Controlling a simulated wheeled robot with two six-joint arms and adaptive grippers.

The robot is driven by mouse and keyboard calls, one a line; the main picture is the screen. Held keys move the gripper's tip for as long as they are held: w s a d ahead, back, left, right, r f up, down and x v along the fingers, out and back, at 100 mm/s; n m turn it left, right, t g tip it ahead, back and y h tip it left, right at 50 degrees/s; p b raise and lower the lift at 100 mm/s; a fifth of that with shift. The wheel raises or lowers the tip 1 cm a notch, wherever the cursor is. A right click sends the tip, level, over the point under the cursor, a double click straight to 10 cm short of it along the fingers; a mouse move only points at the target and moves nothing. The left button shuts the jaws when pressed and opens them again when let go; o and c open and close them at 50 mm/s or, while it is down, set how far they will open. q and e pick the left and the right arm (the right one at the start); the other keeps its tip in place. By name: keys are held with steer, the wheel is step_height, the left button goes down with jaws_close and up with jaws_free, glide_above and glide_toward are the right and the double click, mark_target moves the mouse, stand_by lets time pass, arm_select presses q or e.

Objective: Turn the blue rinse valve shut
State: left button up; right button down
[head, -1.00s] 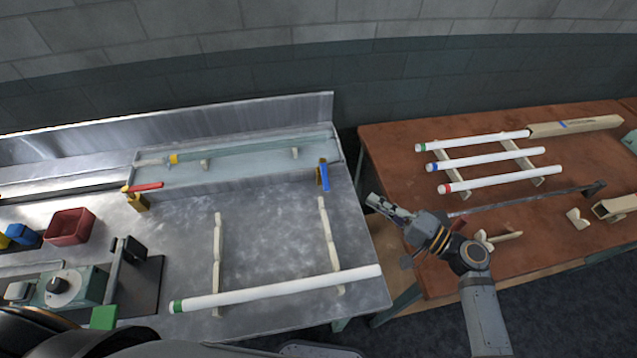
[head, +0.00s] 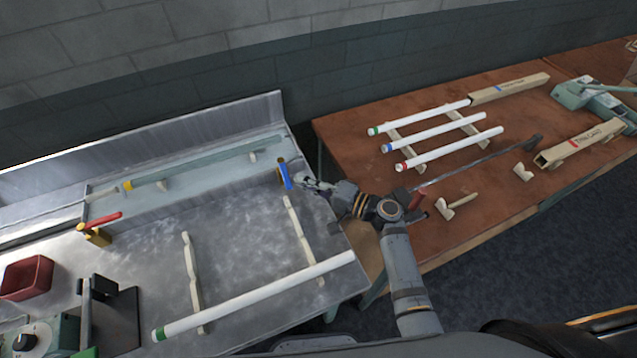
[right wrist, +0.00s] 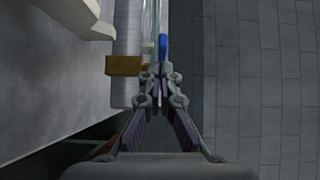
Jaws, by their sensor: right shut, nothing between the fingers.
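The blue rinse valve handle (head: 285,177) sits at the right front corner of the water-filled trough (head: 212,175) on the metal bench. It stands crosswise to the trough's long front edge in the head view. My right gripper (head: 306,183) is just to the right of the blue handle, shut and empty. In the right wrist view the blue handle (right wrist: 163,46) shows directly beyond the closed fingertips (right wrist: 160,72), beside a brass-coloured fitting (right wrist: 124,65). I cannot tell whether the fingertips touch the handle. My left gripper is not in view.
A red-handled yellow valve (head: 97,231) stands at the trough's left end. A long white tube with a green end (head: 255,295) lies on two wooden supports at the bench front. More white tubes (head: 435,133) rest on the brown table at right.

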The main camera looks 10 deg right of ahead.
steer(key=shift+w+a, duration=0.1)
steer(key=shift+a, duration=0.15)
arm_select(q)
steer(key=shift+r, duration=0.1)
